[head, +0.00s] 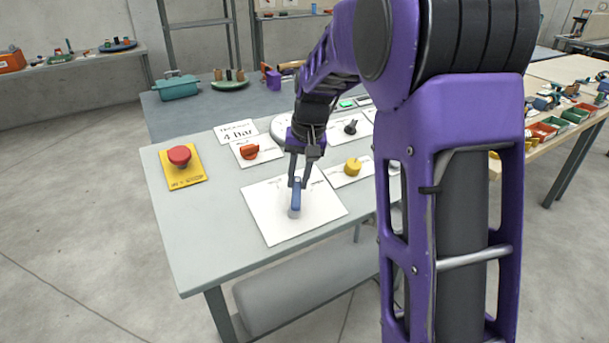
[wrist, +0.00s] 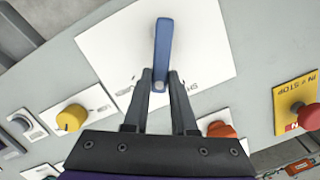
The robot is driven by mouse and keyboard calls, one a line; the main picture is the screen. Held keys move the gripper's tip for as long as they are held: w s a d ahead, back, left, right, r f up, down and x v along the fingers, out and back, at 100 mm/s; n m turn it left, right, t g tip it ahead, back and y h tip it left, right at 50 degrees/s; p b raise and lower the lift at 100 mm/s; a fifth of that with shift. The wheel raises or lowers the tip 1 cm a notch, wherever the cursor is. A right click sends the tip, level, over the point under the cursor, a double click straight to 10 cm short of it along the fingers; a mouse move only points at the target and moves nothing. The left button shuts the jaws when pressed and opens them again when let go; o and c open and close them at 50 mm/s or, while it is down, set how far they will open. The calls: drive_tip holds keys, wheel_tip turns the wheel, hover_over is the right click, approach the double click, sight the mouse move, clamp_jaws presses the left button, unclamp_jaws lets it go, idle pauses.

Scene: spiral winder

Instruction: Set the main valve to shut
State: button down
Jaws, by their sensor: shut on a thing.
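The main valve's blue lever (head: 296,199) stands on a white plate (head: 262,205) on the grey table. In the wrist view the blue lever (wrist: 163,45) runs from between my fingertips toward the top of the picture, over the white plate (wrist: 205,50). My gripper (head: 299,181) reaches down from above and is shut on the lever near one end; in the wrist view the fingertips (wrist: 160,80) sit either side of it. Printed lettering on the plate is partly covered by the fingers and too small to read.
A red stop button on a yellow plate (head: 186,178), an orange-red knob (head: 249,151), a yellow knob (head: 353,166) and a black knob (head: 351,127) surround the valve. A sign (head: 236,132) and a round gauge (head: 281,125) stand behind.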

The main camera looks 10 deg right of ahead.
drive_tip(key=n, duration=0.1)
drive_tip(key=a+n, duration=0.1)
drive_tip(key=shift+w+a+r+n+p, duration=0.1)
drive_tip(key=shift+a+r+n+p, duration=0.1)
drive_tip(key=shift+n+p, duration=0.1)
drive_tip(key=shift+a+n+h, duration=0.25)
drive_tip(key=shift+a+n, duration=0.15)
drive_tip(key=shift+n, duration=0.4)
drive_tip(key=shift+a+n+h, duration=0.25)
drive_tip(key=shift+a+n, duration=0.1)
drive_tip(key=shift+n, duration=0.45)
drive_tip(key=c, duration=0.7)
unclamp_jaws()
drive_tip(key=shift+s, duration=0.2)
drive_tip(key=s+r+p, duration=0.1)
drive_tip(key=r, duration=0.4)
drive_tip(key=r+p, duration=0.1)
drive_tip(key=r, duration=0.5)
drive_tip(key=s+r+p, duration=0.1)
drive_tip(key=r, duration=0.5)
drive_tip(key=shift+s+d+r, duration=0.1)
drive_tip(key=shift+s+d, duration=0.2)
drive_tip(key=shift+d, duration=0.05)
